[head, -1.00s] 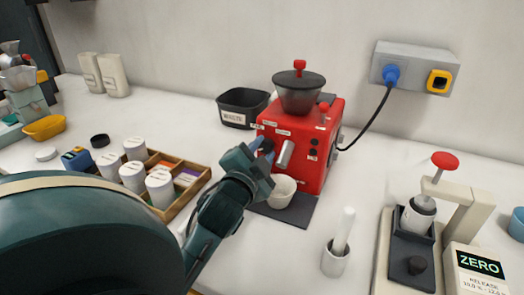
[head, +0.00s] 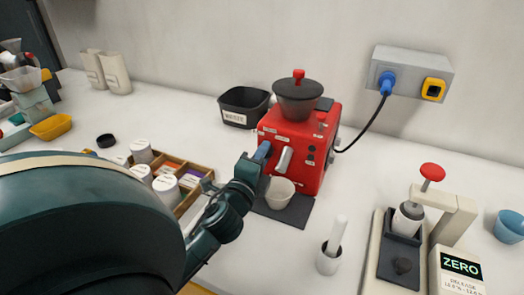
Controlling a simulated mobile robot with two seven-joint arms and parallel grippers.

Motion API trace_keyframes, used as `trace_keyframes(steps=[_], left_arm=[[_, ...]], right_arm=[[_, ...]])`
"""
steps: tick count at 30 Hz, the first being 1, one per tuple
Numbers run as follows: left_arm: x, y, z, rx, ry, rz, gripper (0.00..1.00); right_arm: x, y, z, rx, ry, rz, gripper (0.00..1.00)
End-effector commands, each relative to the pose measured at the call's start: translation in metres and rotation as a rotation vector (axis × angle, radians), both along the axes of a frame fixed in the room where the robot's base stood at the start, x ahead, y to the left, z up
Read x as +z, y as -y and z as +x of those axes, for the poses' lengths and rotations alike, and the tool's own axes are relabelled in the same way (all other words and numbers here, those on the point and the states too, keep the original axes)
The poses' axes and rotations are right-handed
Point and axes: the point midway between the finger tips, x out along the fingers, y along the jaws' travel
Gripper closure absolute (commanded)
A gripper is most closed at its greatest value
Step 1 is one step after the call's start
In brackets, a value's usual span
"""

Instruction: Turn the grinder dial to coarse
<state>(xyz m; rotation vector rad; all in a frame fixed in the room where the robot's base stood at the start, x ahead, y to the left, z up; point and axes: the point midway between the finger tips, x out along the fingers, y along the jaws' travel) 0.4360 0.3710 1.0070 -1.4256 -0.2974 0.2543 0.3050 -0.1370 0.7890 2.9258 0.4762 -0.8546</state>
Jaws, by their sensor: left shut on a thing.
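The red grinder (head: 315,165) stands on the counter, with a dark hopper (head: 298,100) and red knob on top. A silver spout (head: 285,160) projects from its front, above a white cup (head: 279,192) on a dark mat (head: 298,213). My left gripper (head: 262,153) is at the left part of the grinder's front face, its fingers shut on the grinder dial. The dial itself is hidden behind the fingers, so its setting cannot be read. Small labels on the front are too small to read. My right gripper is not in view.
A black bin (head: 243,107) stands behind the grinder's left side. A cable runs to the wall socket box (head: 411,73).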

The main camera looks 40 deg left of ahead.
Motion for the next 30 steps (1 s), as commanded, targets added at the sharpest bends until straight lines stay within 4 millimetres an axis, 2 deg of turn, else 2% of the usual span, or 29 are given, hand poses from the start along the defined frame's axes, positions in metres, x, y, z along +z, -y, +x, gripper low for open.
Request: trace_keyframes(steps=[12, 30], left_arm=[[0.0023, -0.0002, 0.0004, -0.001, -0.063, 0.212, 0.92], [0.0023, -0.0006, 0.0004, 0.001, -0.073, 0.251, 0.92]], right_arm=[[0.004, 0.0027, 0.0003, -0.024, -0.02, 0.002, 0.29], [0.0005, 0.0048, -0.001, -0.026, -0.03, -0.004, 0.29]])
